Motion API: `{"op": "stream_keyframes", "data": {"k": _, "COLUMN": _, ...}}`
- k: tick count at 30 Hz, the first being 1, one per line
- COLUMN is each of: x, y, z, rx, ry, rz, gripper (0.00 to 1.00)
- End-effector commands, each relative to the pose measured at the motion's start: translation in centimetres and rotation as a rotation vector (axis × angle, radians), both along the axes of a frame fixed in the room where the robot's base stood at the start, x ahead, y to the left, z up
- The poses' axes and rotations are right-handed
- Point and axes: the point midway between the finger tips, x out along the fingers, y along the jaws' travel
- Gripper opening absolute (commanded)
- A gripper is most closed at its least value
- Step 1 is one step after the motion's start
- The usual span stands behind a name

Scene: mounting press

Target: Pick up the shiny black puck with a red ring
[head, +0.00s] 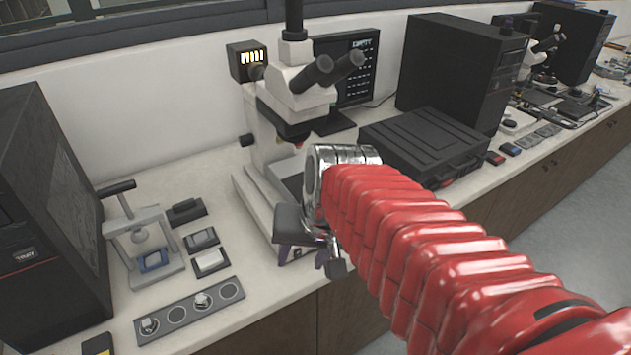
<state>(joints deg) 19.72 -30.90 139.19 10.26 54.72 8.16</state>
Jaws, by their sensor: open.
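I cannot make out a shiny black puck with a red ring; it may be hidden or too small to tell. A dark strip (208,304) on the bench at front left has a row of round recesses, with small silvery pieces in some of them. My gripper (303,258) is open, pointing down near the bench's front edge, right of the strip and in front of the microscope. I see nothing between its fingers. My red arm hides part of the bench and its front edge.
A small hand press (146,238) with a blue block stands at left beside small dark and white blocks (210,262). The microscope (296,85) stands behind my gripper. A black case (425,143) and computer tower (462,70) are to the right. A dark machine (45,200) bounds the left.

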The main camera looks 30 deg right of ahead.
Motion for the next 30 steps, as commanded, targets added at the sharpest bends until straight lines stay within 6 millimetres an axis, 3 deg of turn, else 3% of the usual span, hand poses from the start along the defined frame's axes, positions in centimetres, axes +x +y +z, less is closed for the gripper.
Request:
{"op": "stream_keyframes", "data": {"k": 14, "x": 0.3, "y": -8.0, "z": -3.1, "rx": 0.309, "ry": 0.115, "rz": -0.573, "gripper": 0.45}}
{"op": "stream_keyframes", "data": {"k": 23, "x": 1.7, "y": -9.1, "z": -0.4, "rx": 0.73, "ry": 0.082, "rz": -1.048, "gripper": 0.45}}
{"op": "stream_keyframes", "data": {"k": 30, "x": 3.2, "y": -11.7, "z": 1.6, "rx": 1.114, "ry": 0.065, "rz": -1.363, "gripper": 0.45}}
